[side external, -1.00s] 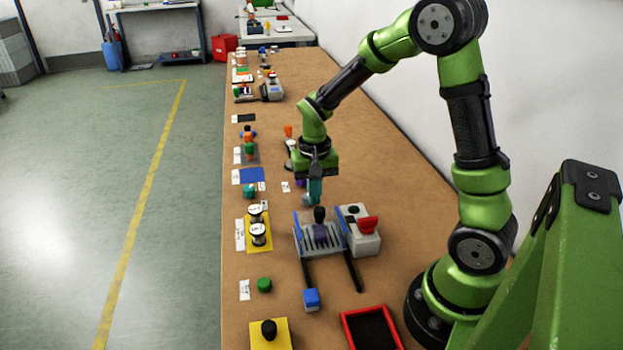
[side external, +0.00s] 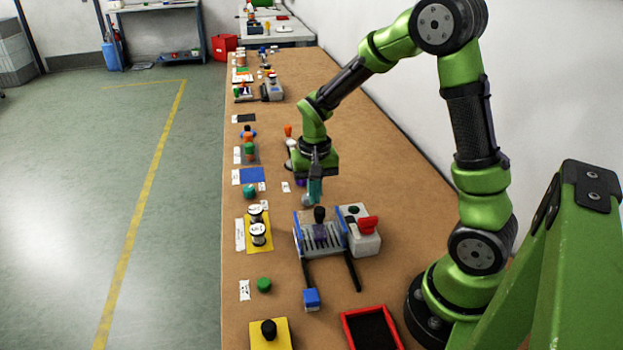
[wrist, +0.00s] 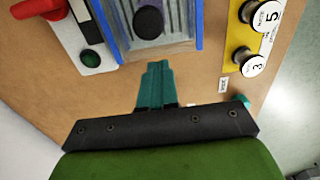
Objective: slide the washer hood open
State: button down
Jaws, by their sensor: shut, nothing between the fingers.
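The washer hood (side external: 319,233) is a grey slatted cover with an upright black knob (side external: 320,214), set between blue side strips. Two dark rails extend from it toward the near side of the bench. In the wrist view, the hood (wrist: 170,50) is cut off at the top edge, with its round black knob (wrist: 148,21) in the middle. My gripper (side external: 313,201) points down just beyond the hood on its far side, apart from the knob. Its teal fingers (wrist: 157,72) are shut together and hold nothing.
A grey box with a red lever (side external: 368,225) and a green button (wrist: 91,60) stands right beside the hood. A blue block (side external: 311,299) and a red-rimmed tray (side external: 345,322) lie nearer.

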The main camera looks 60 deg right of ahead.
dwell(0.3)
jog(key=s+a, duration=0.9)
dwell(3.5)
jog(key=shift+w+d+r, duration=0.1)
jog(key=shift+w+d, duration=0.4)
jog(key=shift+w, duration=0.05)
notch_tip(320, 180, up, 7)
dwell(0.7)
